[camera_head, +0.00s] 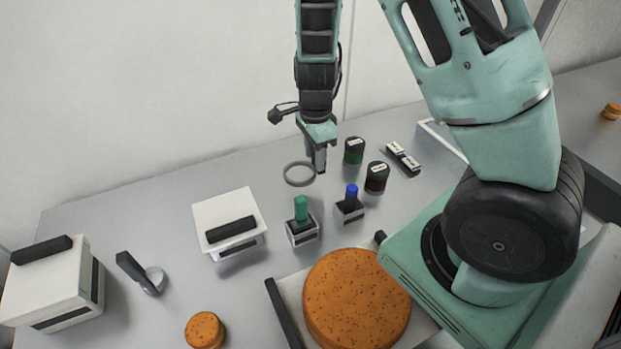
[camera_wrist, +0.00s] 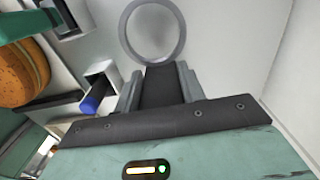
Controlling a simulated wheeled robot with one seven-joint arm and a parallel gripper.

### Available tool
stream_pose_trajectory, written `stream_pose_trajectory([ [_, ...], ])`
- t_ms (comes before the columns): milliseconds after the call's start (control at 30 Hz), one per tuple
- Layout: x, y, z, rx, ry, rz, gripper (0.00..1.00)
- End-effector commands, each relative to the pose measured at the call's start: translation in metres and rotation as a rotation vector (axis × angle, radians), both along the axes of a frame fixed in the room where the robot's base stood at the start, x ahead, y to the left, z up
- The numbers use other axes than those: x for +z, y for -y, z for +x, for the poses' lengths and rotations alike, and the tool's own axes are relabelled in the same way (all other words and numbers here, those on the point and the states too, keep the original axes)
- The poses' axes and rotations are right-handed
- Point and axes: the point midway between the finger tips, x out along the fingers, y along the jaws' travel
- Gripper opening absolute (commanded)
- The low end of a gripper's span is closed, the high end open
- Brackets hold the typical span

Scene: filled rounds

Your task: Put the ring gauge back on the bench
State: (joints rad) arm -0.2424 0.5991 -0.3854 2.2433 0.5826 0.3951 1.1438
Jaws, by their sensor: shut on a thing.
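The ring gauge is a thin grey ring (camera_head: 286,179) at the tip of my gripper (camera_head: 318,167) in the head view. My gripper points down and is shut on one side of the ring. In the wrist view the ring (camera_wrist: 127,30) stands out beyond my closed fingers (camera_wrist: 160,80), with pale surface showing through it. The grey bench (camera_head: 130,200) lies below. I cannot tell the exact gap between the ring and the bench.
A green-topped block (camera_head: 301,210) and a blue-topped block (camera_head: 351,193) stand close by. Two dark jars (camera_head: 354,151) (camera_head: 377,176) are to the right. Bench left of the ring is clear.

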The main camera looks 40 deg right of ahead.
Motion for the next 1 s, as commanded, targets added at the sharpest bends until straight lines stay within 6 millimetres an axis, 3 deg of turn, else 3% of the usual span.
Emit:
stream_pose_trajectory([
  [433,-0.055,0.001,-0.001,-0.002,-0.002,0.0,0.12],
  [900,-0.065,0.0,0.0,0.0,0.001,0.0,0.12],
  [933,-0.063,0.0,0.0,0.0,0.001,0.001,0.48],
  [1000,-0.063,0.0,0.0,0.0,0.001,0.0,0.61],
])
